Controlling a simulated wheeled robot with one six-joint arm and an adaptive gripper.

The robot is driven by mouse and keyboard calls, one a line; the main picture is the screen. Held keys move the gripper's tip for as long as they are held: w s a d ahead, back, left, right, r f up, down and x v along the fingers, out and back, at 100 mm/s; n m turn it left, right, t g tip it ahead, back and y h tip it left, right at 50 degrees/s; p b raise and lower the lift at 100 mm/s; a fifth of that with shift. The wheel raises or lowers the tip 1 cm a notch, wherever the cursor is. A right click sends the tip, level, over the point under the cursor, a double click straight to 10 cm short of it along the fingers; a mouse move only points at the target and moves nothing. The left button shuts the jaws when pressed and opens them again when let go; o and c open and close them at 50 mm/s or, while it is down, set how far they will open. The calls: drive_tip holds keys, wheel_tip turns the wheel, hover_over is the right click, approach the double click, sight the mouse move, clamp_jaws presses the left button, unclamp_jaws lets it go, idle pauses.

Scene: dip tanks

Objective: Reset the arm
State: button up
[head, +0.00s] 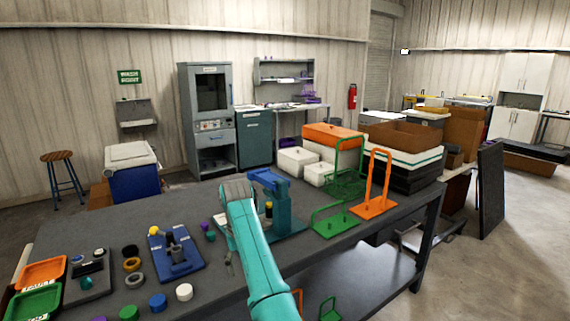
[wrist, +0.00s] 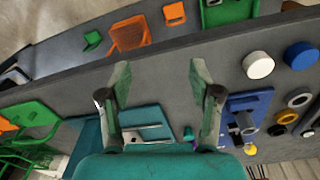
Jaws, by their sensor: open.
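My teal arm (head: 252,262) rises from the bottom of the head view and reaches over the dark grey workbench (head: 355,240). In the wrist view my gripper (wrist: 161,80) has its two fingers spread wide apart, with nothing between them but bare bench top. A blue-teal press-like stand (head: 270,183) stands just beyond my arm. Its base shows beside one finger in the wrist view. A blue fixture (head: 175,250) with a grey clamp and yellow knob lies left of the arm. My arm hides part of the bench, and the gripper's fingers are largely hidden in the head view.
Orange (head: 375,188) and green (head: 336,220) racks stand right of my arm. White bins (head: 297,160) are behind them. Orange (head: 42,273) and green (head: 35,302) trays and several coloured caps and rings lie at left. A white cap (head: 184,292) lies near the front.

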drive_tip(key=s+d+f+t+y, duration=0.1)
drive_tip(key=s+d+f+t, duration=0.3)
drive_tip(key=f, duration=1)
drive_tip(key=s+d+f+g, duration=0.1)
drive_tip(key=s+d+f, duration=0.35)
drive_tip(key=f, duration=1.05)
drive_tip(key=s+d+f+m+t, duration=0.1)
drive_tip(key=s+d+f+t, duration=0.1)
drive_tip(key=s+d+f, duration=0.5)
drive_tip(key=s+d+f+m+t, duration=0.15)
drive_tip(key=s+d+f, duration=0.3)
drive_tip(key=s, duration=0.45)
drive_tip(key=s+d+r+t, duration=0.1)
drive_tip(key=s+d+r, duration=0.15)
drive_tip(key=s, duration=0.55)
drive_tip(key=s+d+r+t, duration=0.2)
drive_tip(key=s+r, duration=0.1)
drive_tip(key=s, duration=0.5)
drive_tip(key=s+d+r+t, duration=0.1)
drive_tip(key=s+d+r, duration=0.2)
drive_tip(key=s, duration=0.5)
drive_tip(key=s+d+r+t, duration=0.1)
drive_tip(key=s+r+t, duration=0.1)
drive_tip(key=s+r, duration=0.5)
drive_tip(key=s+d+r+m+t, duration=0.1)
drive_tip(key=s+r, duration=0.6)
drive_tip(key=r, duration=0.8)
drive_tip(key=shift+s+d+t+h, duration=0.2)
drive_tip(key=shift+t+h, duration=0.15)
drive_tip(key=shift+h, duration=0.05)
